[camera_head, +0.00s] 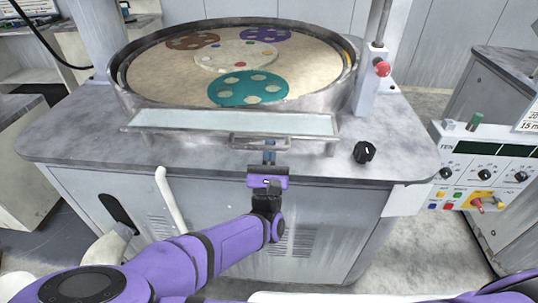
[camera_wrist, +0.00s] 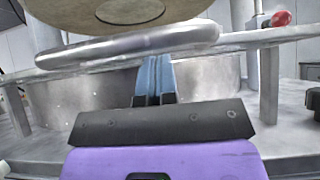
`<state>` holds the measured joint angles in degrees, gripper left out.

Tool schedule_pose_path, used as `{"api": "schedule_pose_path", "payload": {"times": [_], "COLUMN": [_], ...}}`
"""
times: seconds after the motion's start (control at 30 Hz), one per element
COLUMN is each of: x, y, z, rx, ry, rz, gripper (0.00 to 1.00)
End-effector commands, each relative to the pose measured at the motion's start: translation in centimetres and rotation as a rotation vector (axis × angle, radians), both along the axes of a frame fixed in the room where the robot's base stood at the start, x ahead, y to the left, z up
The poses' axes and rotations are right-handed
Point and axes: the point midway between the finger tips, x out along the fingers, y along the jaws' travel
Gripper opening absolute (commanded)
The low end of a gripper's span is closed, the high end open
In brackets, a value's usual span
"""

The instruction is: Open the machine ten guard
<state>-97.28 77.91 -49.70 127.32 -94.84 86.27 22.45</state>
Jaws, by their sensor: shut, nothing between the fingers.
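The machine ten guard (camera_head: 190,122) is a pale, see-through panel in a metal frame along the front of the round platen bowl. Its bar handle (camera_head: 260,141) sticks out at the front; in the wrist view the handle (camera_wrist: 130,46) crosses the upper part as a thick grey bar. My gripper (camera_head: 269,151) is at the handle, coming from the front and below. Its blue fingers (camera_wrist: 154,75) are shut and hold nothing. Their tips meet the lower edge of the bar in the wrist view; I cannot tell whether they touch it.
The bowl (camera_head: 118,85) holds a sandy platen with teal, purple and brown carrier discs. A black knob (camera_head: 364,152) sits on the worktop to the right. A red knob (camera_head: 382,68) is on the post. The control panel (camera_head: 480,165) marked TEN stands at the right.

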Motion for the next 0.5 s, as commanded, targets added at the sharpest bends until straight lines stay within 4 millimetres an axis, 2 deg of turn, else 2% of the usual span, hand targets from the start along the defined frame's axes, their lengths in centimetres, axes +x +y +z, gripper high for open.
{"api": "schedule_pose_path", "payload": {"times": [0.37,0.5], "x": [-0.02,-0.10], "y": [0.00,0.00], "z": [0.14,0.75], "rx": [0.001,0.002], "ry": [0.000,0.000], "rz": [0.001,0.001], "gripper": [0.00,0.00]}}
